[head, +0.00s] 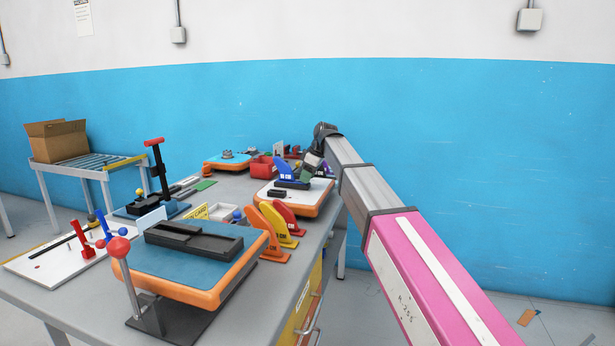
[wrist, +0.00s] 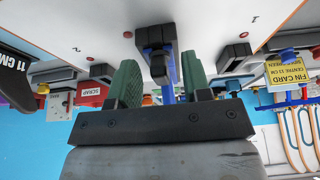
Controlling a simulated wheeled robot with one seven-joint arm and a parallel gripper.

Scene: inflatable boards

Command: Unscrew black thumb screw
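In the wrist view, my gripper (wrist: 161,68) has two green fingers set apart. A black part with a dark rounded end (wrist: 159,70), which may be the black thumb screw, lies between them, with gaps at the sides. A blue fin (wrist: 171,72) stands behind it. In the head view, my gripper (head: 311,167) is over the far white board with an orange edge (head: 313,211), beside a blue fin marked 10 CM (head: 286,168) in a black base (head: 292,184). The thumb screw cannot be made out in the head view.
Orange, yellow and red fins (head: 268,231) stand at the table's right edge. A nearer board (head: 195,277) holds a black block. A red bin (head: 262,168) is at the back; its SCRAP label shows in the wrist view. A yellow fin card (wrist: 287,70) is at right there.

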